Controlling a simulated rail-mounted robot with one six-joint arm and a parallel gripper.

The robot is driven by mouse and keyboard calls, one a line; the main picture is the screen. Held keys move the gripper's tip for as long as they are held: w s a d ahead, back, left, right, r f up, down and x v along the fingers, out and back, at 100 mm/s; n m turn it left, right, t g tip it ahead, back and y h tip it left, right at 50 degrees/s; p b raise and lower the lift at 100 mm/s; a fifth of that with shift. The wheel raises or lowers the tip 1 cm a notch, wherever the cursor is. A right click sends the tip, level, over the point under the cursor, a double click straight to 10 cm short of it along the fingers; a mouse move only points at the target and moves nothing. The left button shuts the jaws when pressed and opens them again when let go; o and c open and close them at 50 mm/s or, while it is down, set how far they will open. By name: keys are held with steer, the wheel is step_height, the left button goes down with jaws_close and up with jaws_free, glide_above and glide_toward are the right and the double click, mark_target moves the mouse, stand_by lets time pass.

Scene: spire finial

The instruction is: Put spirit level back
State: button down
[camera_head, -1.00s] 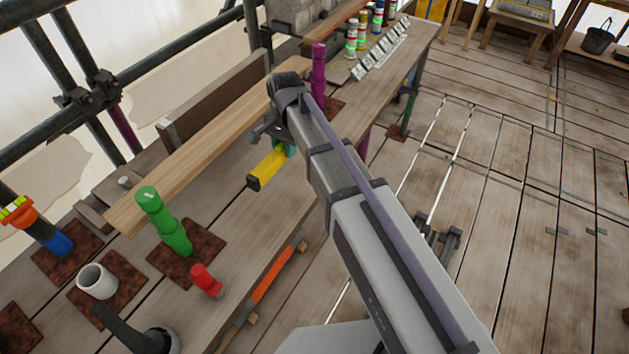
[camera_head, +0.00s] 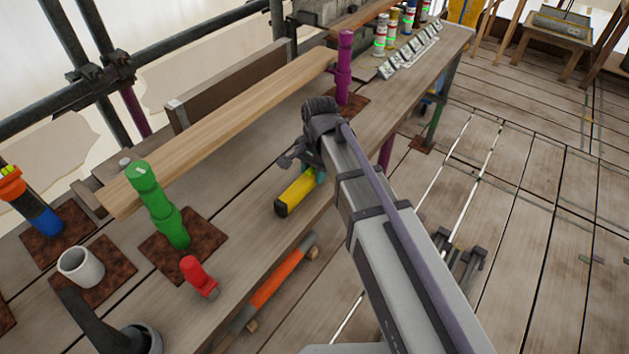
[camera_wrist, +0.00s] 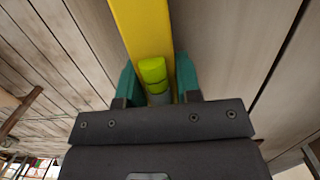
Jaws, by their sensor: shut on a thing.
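The yellow spirit level (camera_head: 297,193) is in my gripper, above or at the front part of the workbench. Its dark end cap points to the lower left in the head view. In the wrist view the yellow level (camera_wrist: 142,25) runs up and away between the teal fingers, with a green vial (camera_wrist: 153,72) showing near them. My gripper (camera_wrist: 158,85) is shut on the level. In the head view my arm hides most of the gripper and the level's far end. I cannot tell whether the level touches the bench.
A long wooden plank (camera_head: 225,125) lies between a green post (camera_head: 158,205) and a purple post (camera_head: 343,70). A red peg (camera_head: 198,276), a white cup (camera_head: 80,267) and an orange bar (camera_head: 275,280) are nearby. Several paint-like bottles (camera_head: 380,35) stand at the far end.

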steer(key=shift+p, duration=0.3)
steer(key=shift+f+b, duration=0.25)
steer(key=shift+b, duration=0.05)
steer(key=c, duration=0.8)
jaws_free()
steer(key=shift+r, duration=0.15)
step_height(320, 180, up, 12)
steer(key=w+p, duration=0.1)
steer(key=p, duration=1.1)
steer(key=shift+d+r+p, duration=0.15)
steer(key=shift+d+p, duration=0.15)
steer(key=shift+d, duration=0.15)
